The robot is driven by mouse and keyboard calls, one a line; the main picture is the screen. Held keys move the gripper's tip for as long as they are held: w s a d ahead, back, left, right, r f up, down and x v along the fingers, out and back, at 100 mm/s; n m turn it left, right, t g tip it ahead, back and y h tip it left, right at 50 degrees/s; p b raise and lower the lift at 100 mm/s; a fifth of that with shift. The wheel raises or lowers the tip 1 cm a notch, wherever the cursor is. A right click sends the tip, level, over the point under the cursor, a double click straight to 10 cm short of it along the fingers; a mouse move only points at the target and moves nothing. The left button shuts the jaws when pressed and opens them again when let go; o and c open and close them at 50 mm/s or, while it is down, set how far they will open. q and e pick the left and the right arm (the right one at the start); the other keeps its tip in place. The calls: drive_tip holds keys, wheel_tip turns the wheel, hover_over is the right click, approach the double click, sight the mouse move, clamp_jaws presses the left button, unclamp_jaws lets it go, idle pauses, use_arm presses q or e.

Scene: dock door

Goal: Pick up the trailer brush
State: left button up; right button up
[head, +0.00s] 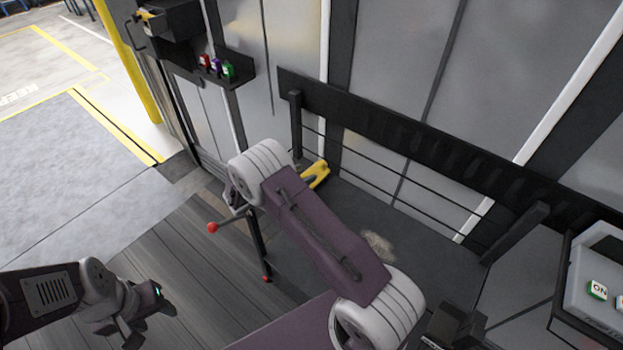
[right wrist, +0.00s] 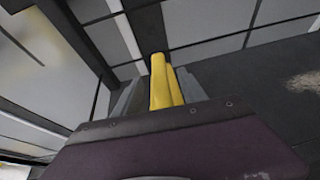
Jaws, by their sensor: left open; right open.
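A yellow object (head: 317,176), which looks like the trailer brush, lies low by the wall behind my right arm in the head view. Part of it is hidden, and I see no bristles. In the right wrist view, the yellow object (right wrist: 161,82) shows lengthwise between the two grey fingers of my right gripper (right wrist: 160,92). That gripper is open; I cannot tell whether either finger touches it. In the head view my right arm hides its own gripper. My left gripper (head: 148,318) is open and empty at lower left, far from the yellow object.
A black stand with red ends (head: 258,243) is beside my right arm. A dark rail (head: 400,135) runs along the wall. A shelf (head: 240,80) holds small coloured items. A control box (head: 590,320) is at right. A pale patch (head: 378,245) marks the floor.

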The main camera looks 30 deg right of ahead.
sight(310, 171)
drive_tip(key=x, duration=0.5)
drive_tip(key=shift+w+d, duration=0.15)
drive_tip(key=shift+d, duration=0.25)
clamp_jaws()
